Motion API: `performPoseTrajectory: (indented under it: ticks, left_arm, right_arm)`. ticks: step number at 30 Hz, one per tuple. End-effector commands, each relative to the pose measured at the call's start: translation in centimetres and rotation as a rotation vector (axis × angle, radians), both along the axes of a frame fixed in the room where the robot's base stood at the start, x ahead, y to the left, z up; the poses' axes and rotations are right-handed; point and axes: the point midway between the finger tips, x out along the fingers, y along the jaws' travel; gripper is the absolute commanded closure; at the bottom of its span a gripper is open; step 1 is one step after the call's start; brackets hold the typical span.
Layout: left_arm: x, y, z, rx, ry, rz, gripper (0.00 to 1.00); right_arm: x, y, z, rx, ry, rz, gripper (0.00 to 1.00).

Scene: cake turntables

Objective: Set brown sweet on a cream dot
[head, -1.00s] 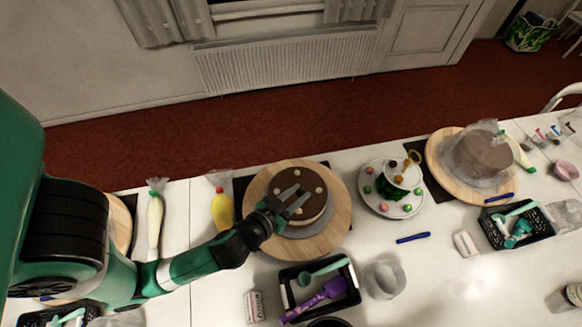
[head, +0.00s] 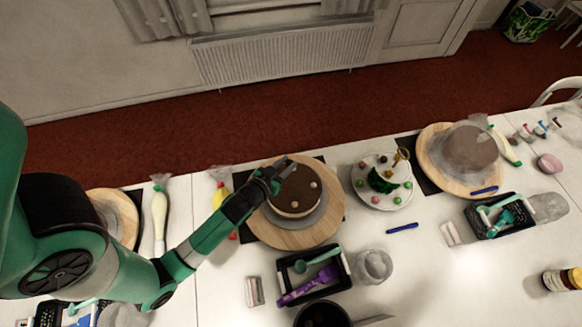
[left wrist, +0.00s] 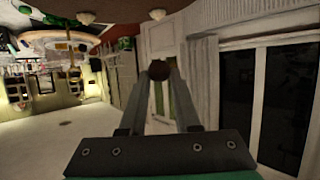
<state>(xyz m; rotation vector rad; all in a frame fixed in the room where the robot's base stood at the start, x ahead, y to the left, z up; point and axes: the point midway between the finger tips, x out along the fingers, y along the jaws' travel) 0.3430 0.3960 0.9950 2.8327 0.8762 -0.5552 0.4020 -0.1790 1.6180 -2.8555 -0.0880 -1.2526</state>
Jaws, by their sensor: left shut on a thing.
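The chocolate-topped cake (head: 297,190) stands on a wooden turntable (head: 283,240) in the middle of the head view. Pale cream dots (head: 314,184) lie around its top. My left gripper (head: 278,172) is over the cake's far left edge. In the left wrist view, the round brown sweet (left wrist: 160,70) is pinched between its fingertips. Cream dots (left wrist: 157,14) show at the top edge of that view, apart from the sweet. In the head view I cannot make out the sweet clearly. My right gripper is not in view.
A white plate (head: 401,203) with coloured sweets and a green crescent piece stands right of the cake. A black basket (head: 341,291) of tools and a clear cup (head: 373,266) stand in front. A second, covered cake (head: 468,150) is further right.

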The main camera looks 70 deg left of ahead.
Motion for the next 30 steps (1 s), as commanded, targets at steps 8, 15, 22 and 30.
performPoseTrajectory:
  ticks: [8, 15, 22, 30]
  left_arm:
    - [1.8, 1.5, -2.9, 0.000, 0.000, -0.001, 1.00]
    - [2.1, 1.8, -5.9, 0.000, 0.002, -0.002, 1.00]
    - [2.2, 1.8, -6.5, 0.000, -0.001, -0.001, 1.00]
    - [2.1, 1.8, -6.7, -0.001, 0.000, -0.002, 0.58]
  right_arm:
    - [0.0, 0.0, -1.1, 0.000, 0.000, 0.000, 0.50]
    - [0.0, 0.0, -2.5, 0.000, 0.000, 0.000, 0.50]
    - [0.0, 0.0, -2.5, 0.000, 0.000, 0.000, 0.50]
    - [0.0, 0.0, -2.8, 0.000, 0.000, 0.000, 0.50]
